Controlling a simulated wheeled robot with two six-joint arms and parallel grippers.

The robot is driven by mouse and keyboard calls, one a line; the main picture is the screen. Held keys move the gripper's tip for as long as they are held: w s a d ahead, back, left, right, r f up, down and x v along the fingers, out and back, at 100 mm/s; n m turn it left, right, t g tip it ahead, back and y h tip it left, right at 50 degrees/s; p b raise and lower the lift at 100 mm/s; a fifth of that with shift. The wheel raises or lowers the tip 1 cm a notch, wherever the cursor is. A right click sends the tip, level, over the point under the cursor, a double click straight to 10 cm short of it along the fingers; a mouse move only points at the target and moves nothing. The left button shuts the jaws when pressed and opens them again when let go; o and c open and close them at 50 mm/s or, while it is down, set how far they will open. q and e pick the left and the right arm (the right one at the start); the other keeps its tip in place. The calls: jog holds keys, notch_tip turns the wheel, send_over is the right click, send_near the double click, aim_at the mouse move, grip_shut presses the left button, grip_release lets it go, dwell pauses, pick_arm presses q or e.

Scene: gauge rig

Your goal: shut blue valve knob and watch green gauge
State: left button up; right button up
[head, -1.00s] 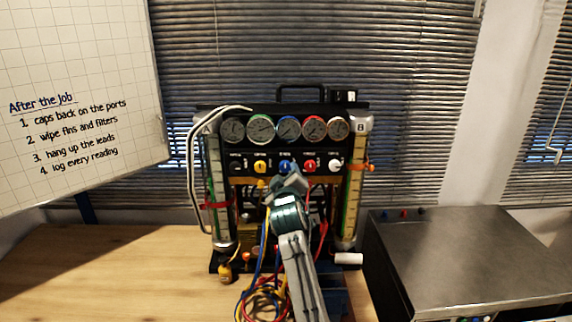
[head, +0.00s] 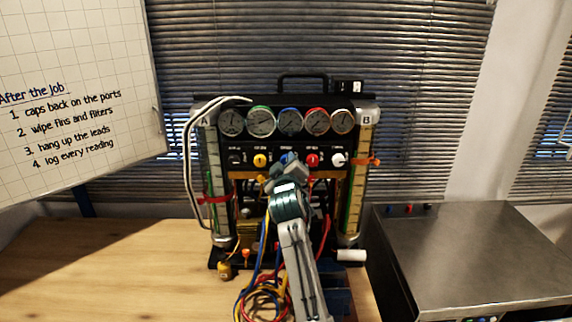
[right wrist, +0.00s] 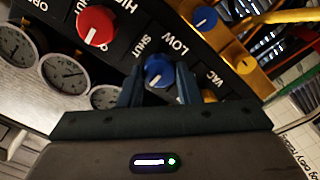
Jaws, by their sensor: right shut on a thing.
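The gauge rig has a row of round gauges; the green-rimmed gauge (head: 261,121) is second from the left in the head view. Its dial is clear of my arm but too small to read surely. My right gripper (head: 288,163) reaches up to the rig's middle and largely hides the blue valve knob there. In the right wrist view the blue valve knob (right wrist: 159,71) sits between the two fingers of my right gripper (right wrist: 158,82), which is shut on it. The knob's white mark points down-left; SHUT and LOW labels are beside it. My left gripper is out of view.
A yellow knob (head: 260,160) and a red knob (head: 312,160) flank the blue one closely. Coiled hoses (head: 262,300) lie in front of the rig. A metal box (head: 470,255) stands at right; the wooden table (head: 110,270) is clear at left.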

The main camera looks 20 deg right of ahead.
pick_arm(q)
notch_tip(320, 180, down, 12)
jog(key=b, duration=1.2)
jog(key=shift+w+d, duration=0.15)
pick_arm(e)
jog(key=shift+d+m, duration=0.15)
jog(key=shift+m, duration=8.85)
jog(key=shift+r, duration=0.1)
jog(key=o, duration=1)
jog(key=shift+w, duration=0.15)
jog(key=shift+c, duration=0.2)
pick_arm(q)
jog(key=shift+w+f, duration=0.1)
pick_arm(e)
jog(key=shift+w+f, duration=0.15)
jog(key=shift+f, duration=0.1)
jog(key=shift+s, duration=0.2)
